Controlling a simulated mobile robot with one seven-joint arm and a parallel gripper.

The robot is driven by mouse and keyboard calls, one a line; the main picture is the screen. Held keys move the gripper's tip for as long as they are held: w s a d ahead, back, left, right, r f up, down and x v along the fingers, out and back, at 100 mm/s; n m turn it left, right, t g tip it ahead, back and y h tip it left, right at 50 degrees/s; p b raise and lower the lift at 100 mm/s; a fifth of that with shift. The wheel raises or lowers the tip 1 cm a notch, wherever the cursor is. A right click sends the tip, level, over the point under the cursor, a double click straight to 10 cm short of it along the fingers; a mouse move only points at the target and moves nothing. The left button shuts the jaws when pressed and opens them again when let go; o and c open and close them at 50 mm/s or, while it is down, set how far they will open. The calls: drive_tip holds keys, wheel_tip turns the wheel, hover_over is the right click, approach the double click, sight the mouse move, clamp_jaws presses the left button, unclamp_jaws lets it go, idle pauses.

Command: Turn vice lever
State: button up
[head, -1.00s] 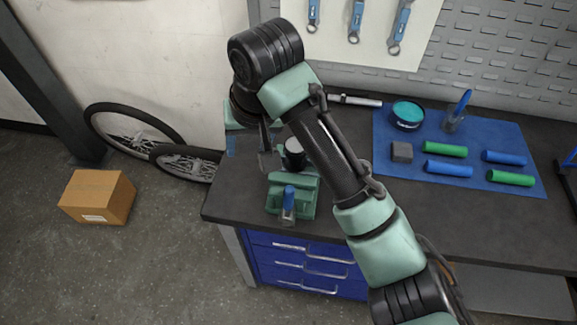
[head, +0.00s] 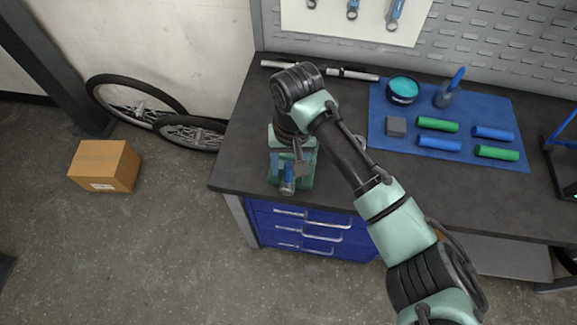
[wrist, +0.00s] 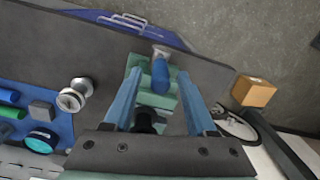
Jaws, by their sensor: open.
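The green vice (head: 307,180) stands at the front left of the workbench, partly hidden by my arm in the head view. Its lever (head: 287,187) has a blue grip and a metal end and faces the bench's front edge. My gripper (wrist: 160,88) is open, with one blue finger on each side of the vice. In the head view my gripper (head: 288,164) is over the vice. I cannot tell whether the fingers touch it.
A blue mat (head: 380,150) on the right carries green and blue cylinders, a grey block (head: 396,126), a teal-topped tin (head: 403,90) and a cup. A metal knob-shaped part (wrist: 75,95) stands beside the vice. A cardboard box (head: 104,165) and wheels are on the floor.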

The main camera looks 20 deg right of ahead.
sight(288, 179)
drive_tip(key=shift+f, duration=1.35)
clamp_jaws()
drive_tip(key=shift+w+r, duration=0.1)
idle(0.3)
